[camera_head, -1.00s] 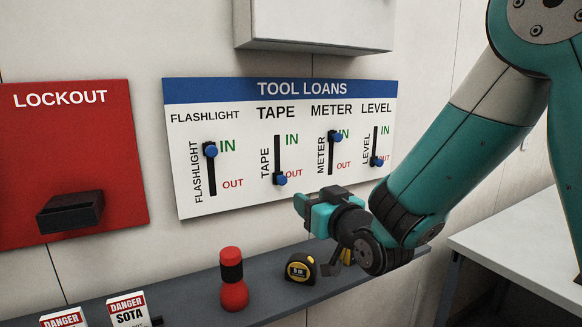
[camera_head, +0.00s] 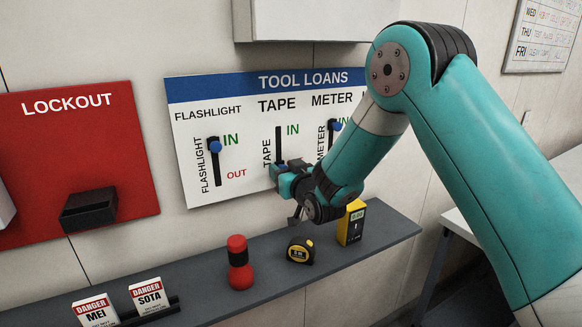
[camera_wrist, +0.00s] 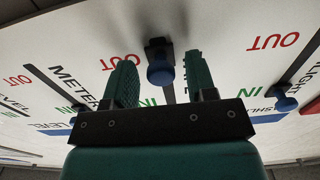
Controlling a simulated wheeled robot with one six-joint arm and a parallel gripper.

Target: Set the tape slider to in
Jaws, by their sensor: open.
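The tape slider's blue knob (camera_wrist: 160,73) sits at the OUT end of its slot, at the top of the upside-down wrist view. In the head view its dark slot (camera_head: 278,143) shows on the TOOL LOANS board (camera_head: 210,88), with the knob mostly hidden by my gripper. My gripper (camera_wrist: 160,62) is open at the board, one finger on each side of the knob, with a visible gap on both sides. I cannot tell whether a fingertip touches the board.
The flashlight slider (camera_head: 215,147) and meter slider (camera_head: 333,125) beside it stand at IN. The level slider is hidden by my arm in the head view. Below, the shelf (camera_head: 215,305) holds a red flashlight (camera_head: 239,265), a tape measure (camera_head: 300,250) and a yellow meter (camera_head: 351,223).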

